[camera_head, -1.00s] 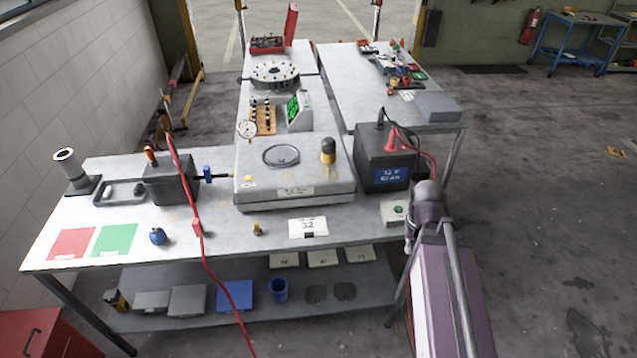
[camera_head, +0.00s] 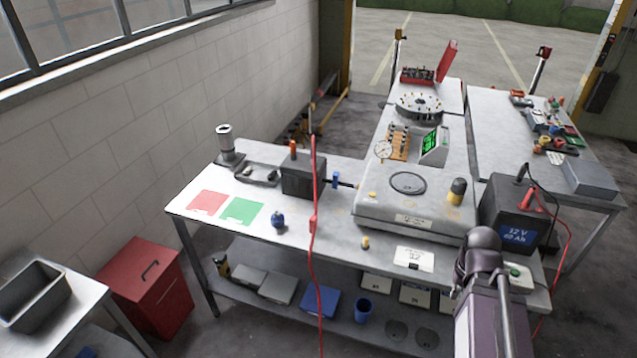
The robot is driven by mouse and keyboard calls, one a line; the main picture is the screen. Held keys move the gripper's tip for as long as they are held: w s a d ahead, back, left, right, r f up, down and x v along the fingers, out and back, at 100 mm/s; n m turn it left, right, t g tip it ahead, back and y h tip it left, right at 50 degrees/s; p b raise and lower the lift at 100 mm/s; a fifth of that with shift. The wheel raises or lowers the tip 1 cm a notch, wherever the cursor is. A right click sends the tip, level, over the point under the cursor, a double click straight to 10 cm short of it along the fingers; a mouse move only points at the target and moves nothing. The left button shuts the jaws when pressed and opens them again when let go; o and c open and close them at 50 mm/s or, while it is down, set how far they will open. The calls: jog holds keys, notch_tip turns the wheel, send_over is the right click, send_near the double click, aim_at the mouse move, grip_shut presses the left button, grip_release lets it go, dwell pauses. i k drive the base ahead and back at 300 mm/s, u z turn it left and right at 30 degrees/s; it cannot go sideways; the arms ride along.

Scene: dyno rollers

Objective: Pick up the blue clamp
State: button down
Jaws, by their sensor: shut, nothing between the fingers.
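A small blue clamp-like piece with a dark bar (camera_head: 337,180) sticks out between the dark box and the grey raised plate on the long grey bench (camera_head: 390,245). It is small, and I cannot make out its jaws. A round dark blue object (camera_head: 278,220) stands on the bench right of the green square. Part of my own arm shows at the lower right, in front of the bench's right end. I cannot make out my gripper's fingers in this view.
A dark box with an orange top (camera_head: 303,177) stands left of the clamp-like piece. A red cable (camera_head: 314,260) hangs in front of the bench. A 12 V battery (camera_head: 510,212) stands at the right. A red cabinet (camera_head: 146,290) and a tray table (camera_head: 85,318) are at the left.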

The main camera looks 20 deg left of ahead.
aim_at(336, 180)
jog(key=u, duration=0.75)
jog(key=k, duration=1.35)
jog(key=z, duration=0.25)
jog(key=i, duration=1.1)
jog(key=z, duration=0.35)
jog(key=i, duration=0.7)
jog(key=z, duration=0.05)
